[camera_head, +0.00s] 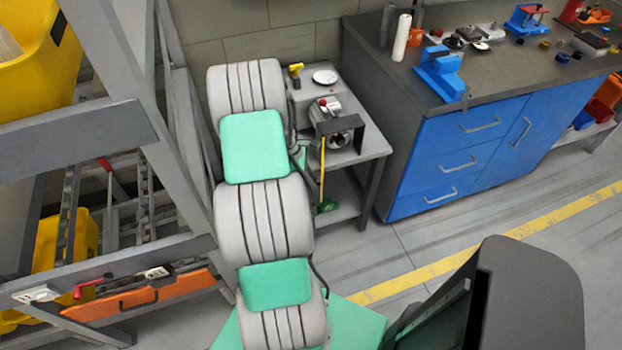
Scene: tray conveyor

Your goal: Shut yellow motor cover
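The jointed chain of grey ribbed sections with mint-green panels, rising up the middle of the view, appears to be my arm. At its right, over a small grey side table, sits a silver machine-like part (328,108) with a red button. A dark bracket (345,128) and a round metal end show just below it. The bracket may be my gripper (340,145), but I cannot separate it clearly from the machine. Its fingers are not distinct. A thin yellow bar (322,175) runs down beside it. I cannot tell whether this is the yellow motor cover.
The side table (372,142) also holds a white dial (325,77) and a yellow tool (295,72). A workbench with blue drawers (450,155) and a blue vise (440,70) stands at right. A rack (120,60) with yellow bins stands at left.

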